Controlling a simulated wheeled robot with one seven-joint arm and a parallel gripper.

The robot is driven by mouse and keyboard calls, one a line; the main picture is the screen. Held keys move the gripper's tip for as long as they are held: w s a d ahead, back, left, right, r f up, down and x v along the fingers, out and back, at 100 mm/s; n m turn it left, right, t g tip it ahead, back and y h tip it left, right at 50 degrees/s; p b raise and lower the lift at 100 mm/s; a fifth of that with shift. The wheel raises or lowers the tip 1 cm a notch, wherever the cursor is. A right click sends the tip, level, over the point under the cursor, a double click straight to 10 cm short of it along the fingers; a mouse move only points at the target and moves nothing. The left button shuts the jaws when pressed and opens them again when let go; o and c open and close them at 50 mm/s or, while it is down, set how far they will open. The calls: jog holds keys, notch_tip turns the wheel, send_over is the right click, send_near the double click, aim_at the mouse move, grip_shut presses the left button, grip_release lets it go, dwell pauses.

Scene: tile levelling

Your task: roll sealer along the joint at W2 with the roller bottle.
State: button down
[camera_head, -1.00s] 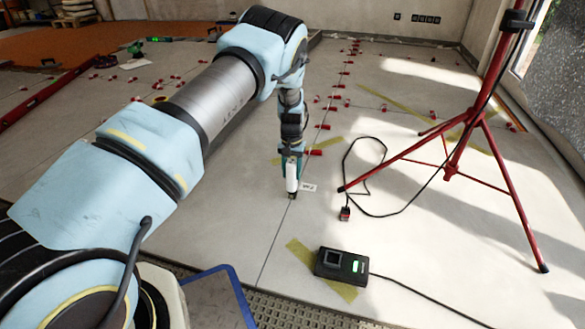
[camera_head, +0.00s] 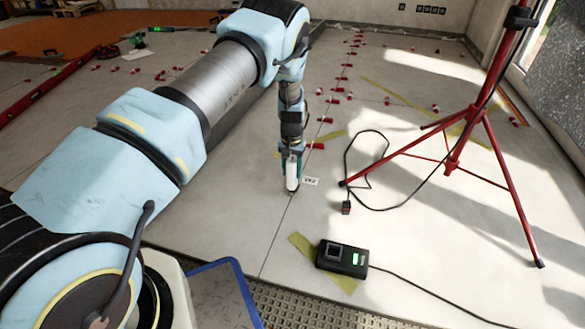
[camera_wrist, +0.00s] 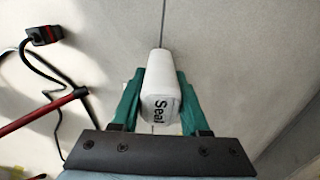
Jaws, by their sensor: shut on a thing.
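My gripper (camera_head: 291,172) points down in the head view, its green fingers shut on the white roller bottle (camera_head: 292,177). In the wrist view the bottle (camera_wrist: 160,95) shows part of the word "Seal" between my gripper's green fingers (camera_wrist: 160,100). The bottle's lower end is at the floor joint (camera_head: 274,231), a thin dark line between tiles; I cannot tell whether it touches. In the wrist view the joint (camera_wrist: 164,22) runs up from behind the bottle, which hides part of it. A small white label (camera_head: 311,182), probably reading W2, lies just right of the joint.
A red tripod (camera_head: 455,160) stands on the right, with a looping black cable (camera_head: 352,175) and plug (camera_head: 346,207) by its left foot. A black device (camera_head: 342,258) lies on yellow tape. Several red clips (camera_head: 316,146) line the joint farther back.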

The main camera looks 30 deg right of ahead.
jog(key=shift+s+a+p, duration=0.5)
jog(key=shift+s+p, duration=0.05)
jog(key=shift+s, duration=0.1)
